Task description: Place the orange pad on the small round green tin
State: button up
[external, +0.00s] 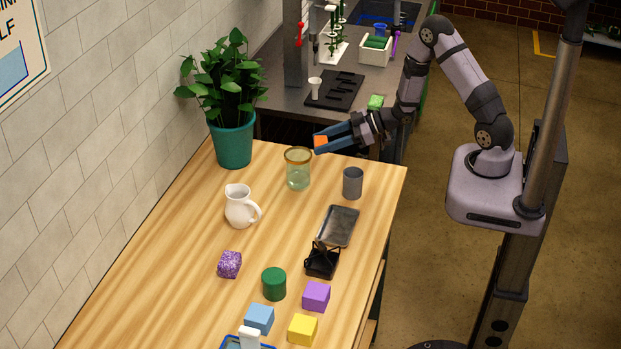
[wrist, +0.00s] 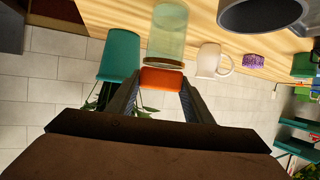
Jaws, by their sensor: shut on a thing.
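My gripper (external: 321,142) is shut on the orange pad (external: 321,142) and holds it in the air at the far end of the wooden table, just right of the glass jar. In the wrist view the orange pad (wrist: 161,79) sits between my two fingertips, in front of the jar's rim. The small round green tin (external: 274,283) stands upright on the table nearer the front, well away from my gripper. Its top looks bare. I cannot make out the tin for certain in the wrist view.
A glass jar (external: 298,172), grey cup (external: 352,183) and white pitcher (external: 241,207) stand near my gripper. A grey tray (external: 338,226) and black holder (external: 322,260) lie toward the tin. Purple (external: 316,296), blue (external: 259,318), yellow (external: 302,329) and speckled (external: 229,264) blocks surround it.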

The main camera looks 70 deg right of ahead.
jog(key=w+a+r+n+g+y, duration=0.1)
jog(key=w+a+r+n+y, duration=0.1)
jog(key=w+a, duration=0.35)
notch_tip(320, 180, up, 2)
jog(key=r+n+g+y+b, duration=0.1)
jog(key=n+g+y+b, duration=0.5)
jog(key=n+g, duration=0.15)
send_over(276, 274)
jog(key=shift+t, duration=0.55)
jog(key=shift+f+p, duration=0.8)
jog(key=shift+f, duration=4.5)
jog(key=shift+f, duration=0.1)
jog(key=o, duration=0.6)
jog(key=shift+f, duration=0.1)
jog(key=o, duration=0.4)
